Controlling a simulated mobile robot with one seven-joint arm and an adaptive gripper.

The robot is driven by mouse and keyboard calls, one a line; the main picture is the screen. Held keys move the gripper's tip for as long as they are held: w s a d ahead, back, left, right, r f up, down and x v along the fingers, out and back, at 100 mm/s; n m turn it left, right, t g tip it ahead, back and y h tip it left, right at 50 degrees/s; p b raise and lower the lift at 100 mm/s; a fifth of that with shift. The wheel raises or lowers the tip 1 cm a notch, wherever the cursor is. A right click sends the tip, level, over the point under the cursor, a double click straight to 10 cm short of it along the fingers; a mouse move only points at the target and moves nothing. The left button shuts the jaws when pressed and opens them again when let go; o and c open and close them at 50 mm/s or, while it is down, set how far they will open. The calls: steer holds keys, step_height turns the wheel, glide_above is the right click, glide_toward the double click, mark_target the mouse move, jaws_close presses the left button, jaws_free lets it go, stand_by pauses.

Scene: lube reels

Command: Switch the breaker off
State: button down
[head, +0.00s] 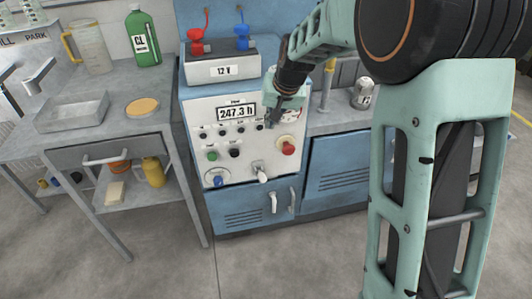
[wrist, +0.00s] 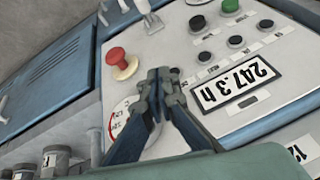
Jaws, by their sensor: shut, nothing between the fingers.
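A white-handled lever switch (head: 260,172) sits low in the middle of the grey control panel (head: 192,118). I take it for the breaker, but no label on it is readable. Its handle points down in the head view; in the upside-down wrist view it shows at the top edge (wrist: 151,20), partly cut off. My gripper (head: 268,122) is in front of the panel's upper right, above the lever and apart from it. In the wrist view its fingertips (wrist: 161,76) are together and empty, near a red mushroom button (wrist: 122,64).
A round gauge (wrist: 118,118) is partly behind my gripper. The display (head: 237,112) reads 247.3 h. A blue knob (head: 218,181) and several small buttons share the panel. A 12 V box (head: 222,70) stands above. A steel cart (head: 160,118) stands left; floor in front is clear.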

step_height(320, 180, down, 7)
steer(key=n+g, duration=0.1)
steer(key=shift+s+d+r+b, duration=0.15)
steer(key=shift+s+d+b, duration=0.1)
steer(key=shift+s+b, duration=0.15)
steer(key=b, duration=0.3)
glide_above(261, 175)
steer(key=w+d, duration=0.1)
steer(key=w, duration=0.1)
step_height(261, 175, down, 10)
steer(key=r, duration=0.1)
steer(key=f, duration=0.2)
steer(key=shift+s+d+f+b, duration=0.1)
steer(key=shift+s+f+b, duration=0.2)
steer(key=shift+b, duration=0.1)
steer(key=shift+s+f, duration=0.35)
steer(key=shift+f, duration=0.25)
